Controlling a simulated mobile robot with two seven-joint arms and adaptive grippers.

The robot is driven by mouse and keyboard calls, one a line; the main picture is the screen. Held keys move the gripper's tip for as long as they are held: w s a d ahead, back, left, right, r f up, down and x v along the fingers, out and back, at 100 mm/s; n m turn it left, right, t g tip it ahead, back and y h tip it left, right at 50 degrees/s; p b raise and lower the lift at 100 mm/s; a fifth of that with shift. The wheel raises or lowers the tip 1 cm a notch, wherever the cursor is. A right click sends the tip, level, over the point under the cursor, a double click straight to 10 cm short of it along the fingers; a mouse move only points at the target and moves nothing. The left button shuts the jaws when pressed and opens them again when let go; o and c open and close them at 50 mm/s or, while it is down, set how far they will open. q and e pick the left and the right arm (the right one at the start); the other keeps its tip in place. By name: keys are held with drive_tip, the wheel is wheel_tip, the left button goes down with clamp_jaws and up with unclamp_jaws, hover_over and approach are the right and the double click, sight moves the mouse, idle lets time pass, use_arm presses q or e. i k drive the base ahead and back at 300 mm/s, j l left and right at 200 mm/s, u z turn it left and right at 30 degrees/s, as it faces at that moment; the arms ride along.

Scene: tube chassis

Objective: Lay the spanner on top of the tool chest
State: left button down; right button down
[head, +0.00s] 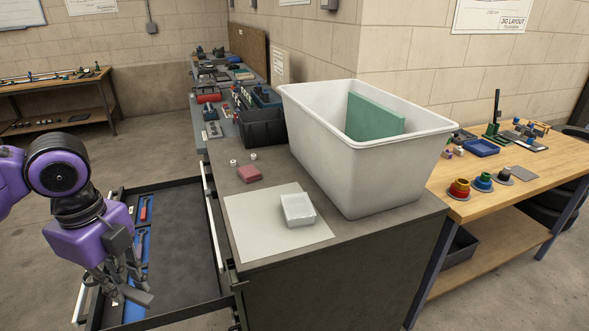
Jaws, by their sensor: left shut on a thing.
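The tool chest (330,285) is dark grey, with a flat top in the middle of the head view. Its wide drawer (178,232) stands open at the left. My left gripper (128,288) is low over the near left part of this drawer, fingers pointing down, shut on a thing. Little of what it holds shows; a pale metal bit (118,299) by the fingers looks like part of the spanner. The fingers hide the rest. My right gripper is not in view.
Blue tool holders (136,262) line the drawer's left side. Bare chest top shows near the front right corner.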

sight(245, 209)
drive_tip(key=i, duration=1)
